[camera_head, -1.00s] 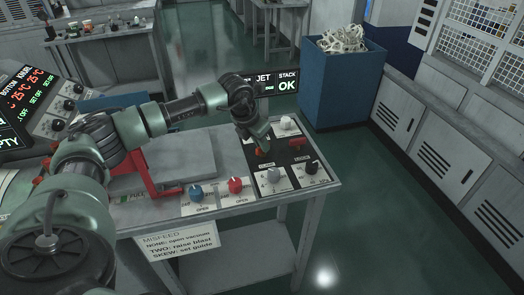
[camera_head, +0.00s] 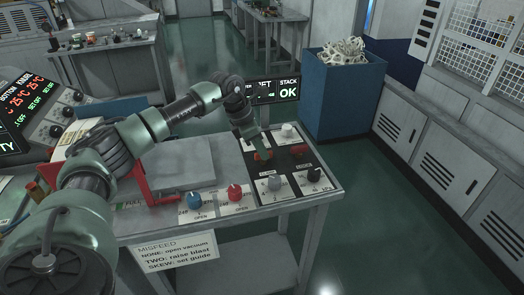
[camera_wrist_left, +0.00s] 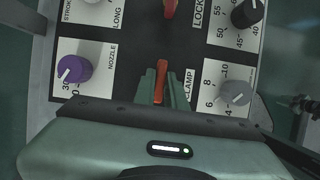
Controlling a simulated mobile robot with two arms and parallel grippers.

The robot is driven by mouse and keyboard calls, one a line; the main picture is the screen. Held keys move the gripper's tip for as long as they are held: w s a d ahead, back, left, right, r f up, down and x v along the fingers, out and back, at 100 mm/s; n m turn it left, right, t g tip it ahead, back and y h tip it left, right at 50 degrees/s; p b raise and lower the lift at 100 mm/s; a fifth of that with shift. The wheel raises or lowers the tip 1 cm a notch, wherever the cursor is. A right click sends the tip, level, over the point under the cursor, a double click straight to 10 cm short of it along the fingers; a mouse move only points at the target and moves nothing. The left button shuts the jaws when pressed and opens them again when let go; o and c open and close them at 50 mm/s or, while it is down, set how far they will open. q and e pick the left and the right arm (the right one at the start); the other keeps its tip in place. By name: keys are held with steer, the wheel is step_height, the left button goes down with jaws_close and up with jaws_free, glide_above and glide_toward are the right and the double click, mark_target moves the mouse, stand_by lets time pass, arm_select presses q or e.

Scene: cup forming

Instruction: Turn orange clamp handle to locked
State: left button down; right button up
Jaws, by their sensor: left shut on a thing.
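The orange clamp handle (camera_wrist_left: 161,82) stands upright in the left wrist view, beside the printed word CLAMP on a black panel strip. My left gripper (camera_wrist_left: 162,88) is shut on it, with one green finger on each side. In the head view the left gripper (camera_head: 262,152) reaches down onto the control panel, and only a small orange part of the handle (camera_head: 264,156) shows at its tips. A second red-orange handle (camera_wrist_left: 170,9) is ahead of it near the word LOCK, and shows to the right in the head view (camera_head: 298,150). My right gripper is not in view.
Around the handle are a purple nozzle knob (camera_wrist_left: 74,69), a grey knob (camera_wrist_left: 235,93) and a black knob (camera_wrist_left: 247,13). Blue (camera_head: 194,200) and red (camera_head: 235,192) knobs sit at the table's front edge. A blue bin (camera_head: 345,95) stands behind; the floor at right is clear.

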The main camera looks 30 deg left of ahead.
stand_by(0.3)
arm_select(q)
steer(key=c, duration=1.5)
jaws_free()
steer(key=shift+o, duration=0.2)
steer(key=shift+a, duration=0.1)
steer(key=b+v, duration=0.1)
steer(key=v, duration=0.6)
steer(key=shift+r+b, duration=0.35)
steer(key=shift+b, duration=0.05)
steer(key=shift+s+f, duration=0.1)
steer(key=shift+s, duration=0.1)
